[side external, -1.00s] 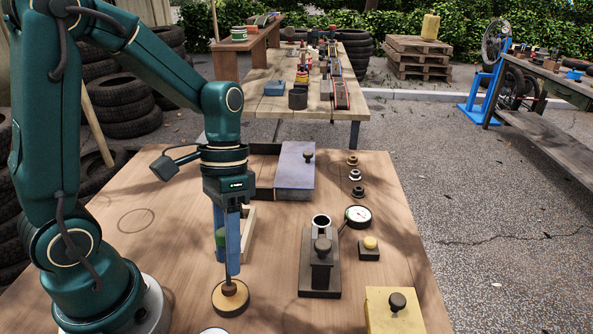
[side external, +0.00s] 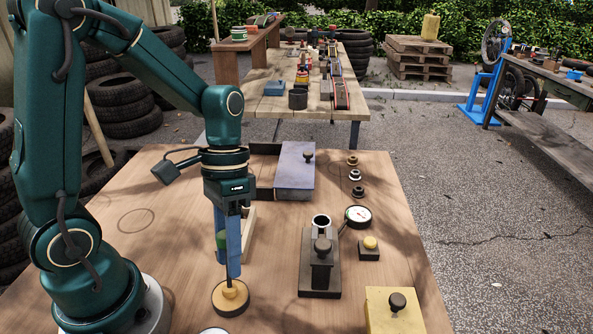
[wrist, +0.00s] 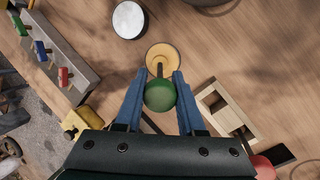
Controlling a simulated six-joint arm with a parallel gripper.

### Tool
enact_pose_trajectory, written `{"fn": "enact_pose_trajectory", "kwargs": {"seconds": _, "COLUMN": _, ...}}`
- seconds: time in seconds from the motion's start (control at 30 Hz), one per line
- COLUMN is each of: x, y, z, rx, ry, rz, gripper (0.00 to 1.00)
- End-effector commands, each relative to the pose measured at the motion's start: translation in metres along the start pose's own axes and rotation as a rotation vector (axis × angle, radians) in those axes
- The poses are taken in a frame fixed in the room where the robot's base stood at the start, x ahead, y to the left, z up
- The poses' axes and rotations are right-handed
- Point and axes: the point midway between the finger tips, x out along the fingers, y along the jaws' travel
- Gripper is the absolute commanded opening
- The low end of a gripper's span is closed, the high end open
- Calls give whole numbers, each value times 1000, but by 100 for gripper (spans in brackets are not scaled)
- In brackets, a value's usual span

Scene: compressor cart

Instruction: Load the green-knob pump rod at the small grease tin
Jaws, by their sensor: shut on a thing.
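My gripper (side external: 233,274) points down, its blue fingers shut on the green-knob pump rod. The green knob (wrist: 160,95) sits between the fingers in the wrist view, with the dark rod running from it toward a round tan tin (wrist: 162,56). The knob shows only partly between the fingers in the side view (side external: 221,240). The tin, seemingly the small grease tin, stands directly below the fingertips in the side view (side external: 231,303). The rod's lower end is hard to see, so I cannot tell whether it touches the tin.
A wooden holder (wrist: 237,112) stands beside the gripper. A dark stand with a cylinder (side external: 321,258), a gauge (side external: 358,216), a yellow-topped block (side external: 369,248), a yellow box (side external: 394,314) and a grey-blue box (side external: 295,171) occupy the table. A white disc (wrist: 128,20) lies near the tin.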

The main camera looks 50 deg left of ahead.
Motion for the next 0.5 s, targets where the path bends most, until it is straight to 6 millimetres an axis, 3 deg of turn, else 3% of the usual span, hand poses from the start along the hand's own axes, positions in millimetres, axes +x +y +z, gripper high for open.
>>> {"fn": "enact_pose_trajectory", "kwargs": {"seconds": 0.5, "x": -2, "y": 0, "z": 1, "rx": 1, "ry": -1, "rz": -2, "gripper": 0}}
